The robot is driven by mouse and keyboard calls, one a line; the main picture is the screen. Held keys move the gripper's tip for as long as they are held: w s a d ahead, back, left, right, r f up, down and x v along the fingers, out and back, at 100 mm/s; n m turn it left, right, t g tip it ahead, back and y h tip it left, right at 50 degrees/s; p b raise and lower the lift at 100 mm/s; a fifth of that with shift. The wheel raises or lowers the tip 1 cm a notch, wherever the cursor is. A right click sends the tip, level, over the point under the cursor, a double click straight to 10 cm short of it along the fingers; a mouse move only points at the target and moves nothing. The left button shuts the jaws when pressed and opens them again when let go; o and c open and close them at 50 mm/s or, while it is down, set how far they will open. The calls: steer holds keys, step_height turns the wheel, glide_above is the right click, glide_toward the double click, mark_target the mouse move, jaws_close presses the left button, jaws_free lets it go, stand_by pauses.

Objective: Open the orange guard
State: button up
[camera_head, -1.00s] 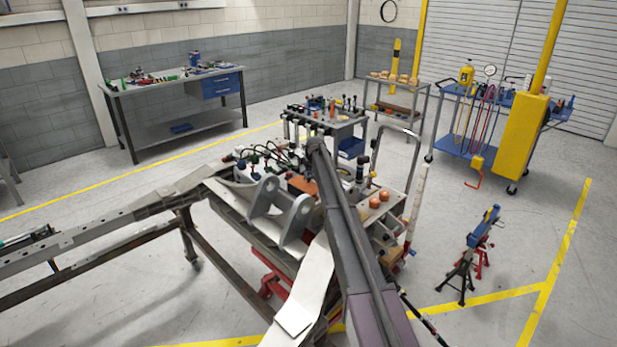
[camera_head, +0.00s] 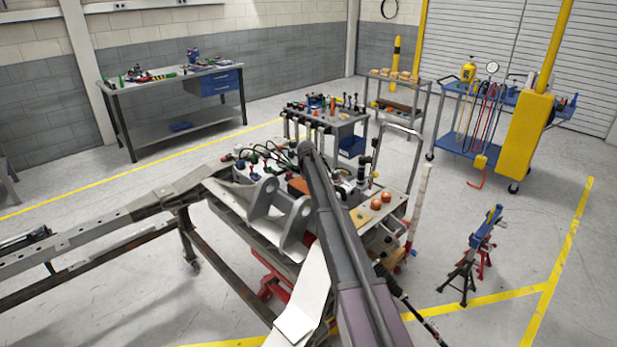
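A small orange panel (camera_head: 298,186), which looks like the orange guard, sits on the chassis fixture behind the grey bracket (camera_head: 277,212). My dark arm crosses in front and covers its right side. Whether it is open or shut is too small to tell. My arm rises from the bottom centre and its visible top end is beside the panel in the picture. My gripper cannot be made out; it seems hidden behind the arm.
Dark hoses (camera_head: 262,155) lie behind the bracket. A grey tool cart (camera_head: 335,122) stands behind the fixture.

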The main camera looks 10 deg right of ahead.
steer(key=o, duration=0.4)
steer(key=shift+w+d+f, duration=0.15)
steer(key=shift+d, duration=0.2)
steer(key=shift+r, duration=0.2)
